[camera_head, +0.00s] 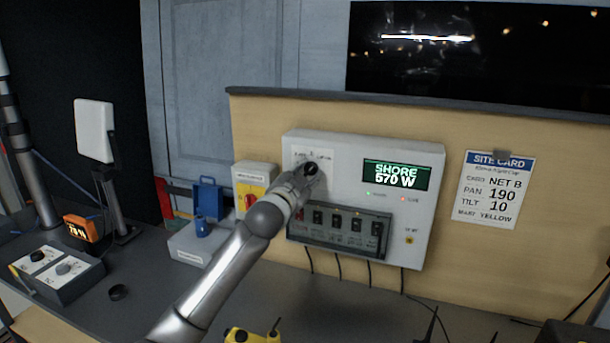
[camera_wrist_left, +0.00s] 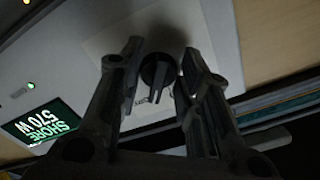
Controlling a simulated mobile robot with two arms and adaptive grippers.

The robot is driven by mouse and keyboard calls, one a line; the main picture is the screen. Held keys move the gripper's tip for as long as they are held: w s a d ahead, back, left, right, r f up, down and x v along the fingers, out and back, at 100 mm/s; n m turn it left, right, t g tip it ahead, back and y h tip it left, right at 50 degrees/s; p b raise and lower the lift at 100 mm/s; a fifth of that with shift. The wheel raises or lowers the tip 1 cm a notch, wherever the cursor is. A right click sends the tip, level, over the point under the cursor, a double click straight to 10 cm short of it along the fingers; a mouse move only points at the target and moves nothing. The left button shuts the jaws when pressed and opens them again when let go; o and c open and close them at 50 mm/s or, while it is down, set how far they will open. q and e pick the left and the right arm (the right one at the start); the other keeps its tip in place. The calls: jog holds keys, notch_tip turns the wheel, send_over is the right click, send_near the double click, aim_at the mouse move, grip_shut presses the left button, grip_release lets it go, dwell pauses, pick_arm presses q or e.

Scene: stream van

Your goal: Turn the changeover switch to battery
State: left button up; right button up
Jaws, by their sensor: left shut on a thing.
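The changeover switch (camera_head: 311,168) is a black round knob at the upper left of a pale power panel (camera_head: 350,150) on the wooden wall. My left gripper (camera_head: 304,174) reaches it from the lower left and covers part of it and its labels. My right gripper is not in view.
A row of black switches (camera_head: 336,229) sits below the display. A yellow box with a red knob (camera_head: 250,200) is left of the panel. A blue padlock-like item (camera_head: 207,200), a control box (camera_head: 58,270) and an orange meter (camera_head: 83,227) stand on the dark bench.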

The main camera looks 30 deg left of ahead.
pick_arm(q)
jog(key=n+p, duration=0.1)
jog(key=n, duration=0.3)
jog(key=shift+d, duration=0.15)
jog(key=n+p, duration=0.1)
jog(key=n, duration=0.3)
jog(key=shift+w+d+p, duration=0.1)
jog(key=shift+p, duration=0.2)
jog(key=n+p, duration=0.2)
jog(key=n, duration=0.2)
jog(key=shift+d, duration=0.15)
jog(key=shift+n+p, duration=1.1)
jog(key=shift+n, duration=0.9)
jog(key=shift+d, duration=0.1)
jog(key=o, duration=1)
jog(key=shift+c, duration=0.2)
